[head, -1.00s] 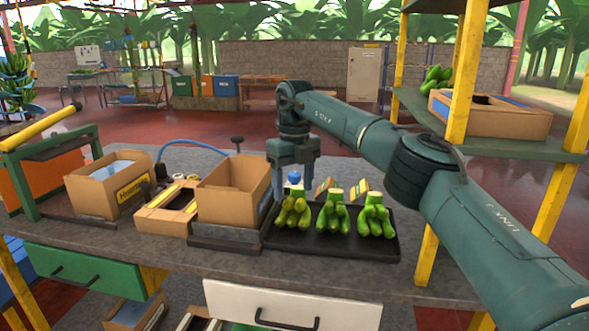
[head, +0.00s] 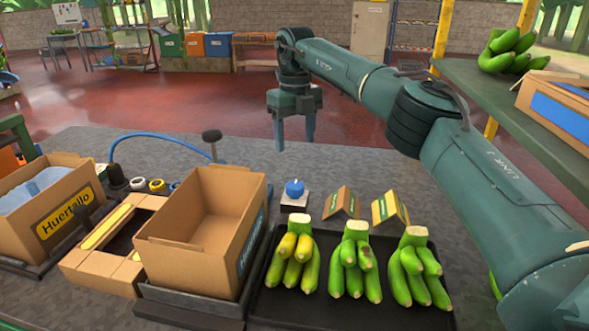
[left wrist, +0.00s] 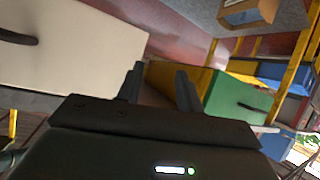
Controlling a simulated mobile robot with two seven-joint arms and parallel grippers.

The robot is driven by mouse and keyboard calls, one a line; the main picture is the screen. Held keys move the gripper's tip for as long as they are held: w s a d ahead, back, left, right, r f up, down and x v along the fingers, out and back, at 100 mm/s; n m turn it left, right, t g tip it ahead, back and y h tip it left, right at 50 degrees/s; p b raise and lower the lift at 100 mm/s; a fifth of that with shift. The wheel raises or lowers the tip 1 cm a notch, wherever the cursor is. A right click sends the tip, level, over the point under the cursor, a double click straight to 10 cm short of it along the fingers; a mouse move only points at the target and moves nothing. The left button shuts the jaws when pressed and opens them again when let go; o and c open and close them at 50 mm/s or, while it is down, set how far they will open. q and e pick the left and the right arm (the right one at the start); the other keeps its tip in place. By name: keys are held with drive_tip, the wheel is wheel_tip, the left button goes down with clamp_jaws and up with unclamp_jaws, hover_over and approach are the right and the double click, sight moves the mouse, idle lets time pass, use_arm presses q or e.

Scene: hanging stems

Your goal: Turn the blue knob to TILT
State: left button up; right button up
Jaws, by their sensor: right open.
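The blue knob (head: 294,188) sits on a small pale base (head: 294,203) on the grey worktop, behind the black tray of bananas. A lighter mark shows on it, but no lettering such as TILT can be read. My right gripper (head: 295,143) points down with its fingers apart and empty. In the head view it appears above the knob, clear of it. My left gripper (left wrist: 158,90) shows only in the left wrist view, with its fingers apart and nothing between them, near the drawer fronts.
The black tray (head: 350,312) holds several banana bunches (head: 355,265). Two folded cards (head: 341,203) stand right of the knob. An open cardboard box (head: 205,225) stands left of it, with a dark-headed post (head: 212,136) and a blue hose (head: 160,135) behind.

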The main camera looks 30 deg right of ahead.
sight(295, 184)
drive_tip(key=f, duration=1.3)
drive_tip(key=shift+w+d, duration=0.1)
drive_tip(key=shift+w, duration=0.1)
drive_tip(key=shift+c, duration=0.4)
drive_tip(key=c, duration=0.9)
